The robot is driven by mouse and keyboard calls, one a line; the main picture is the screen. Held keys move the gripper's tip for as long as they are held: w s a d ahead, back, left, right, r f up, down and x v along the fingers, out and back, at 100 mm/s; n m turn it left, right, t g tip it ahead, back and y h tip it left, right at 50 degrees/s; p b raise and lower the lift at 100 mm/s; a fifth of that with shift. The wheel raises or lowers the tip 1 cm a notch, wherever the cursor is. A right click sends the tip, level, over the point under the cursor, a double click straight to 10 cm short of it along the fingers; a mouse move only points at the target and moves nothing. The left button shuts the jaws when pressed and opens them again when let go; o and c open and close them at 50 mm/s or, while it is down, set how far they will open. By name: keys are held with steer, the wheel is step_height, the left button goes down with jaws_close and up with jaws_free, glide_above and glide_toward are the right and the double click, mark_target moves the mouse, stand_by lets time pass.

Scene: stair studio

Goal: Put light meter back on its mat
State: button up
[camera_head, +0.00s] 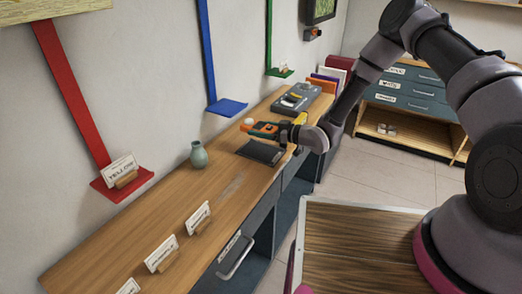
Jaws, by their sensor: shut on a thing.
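The light meter (262,129) looks like an orange device with a dark face, with a pale round dome at its left end. My gripper (280,131) is shut on its right end and holds it over the far part of the wooden bench. A dark rectangular mat (262,153) lies on the bench just below and in front of the meter in the picture. The meter appears raised above the bench, but the exact gap to the mat cannot be told. The fingers are small and partly hidden by the meter and wrist.
A grey-green vase (199,155) stands left of the mat. A dark tray (287,104) with items lies behind, with upright books (335,72) beyond. Several label cards (160,254) stand along the near bench. A red wall shelf (107,187) and a blue one (227,107) jut above the bench.

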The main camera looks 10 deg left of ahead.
mark_target(261, 151)
step_height(261, 151, down, 8)
steer(key=shift+f, duration=0.15)
stand_by(0.3)
steer(key=o, duration=1.4)
steer(key=shift+f, duration=0.15)
steer(key=shift+o, duration=0.2)
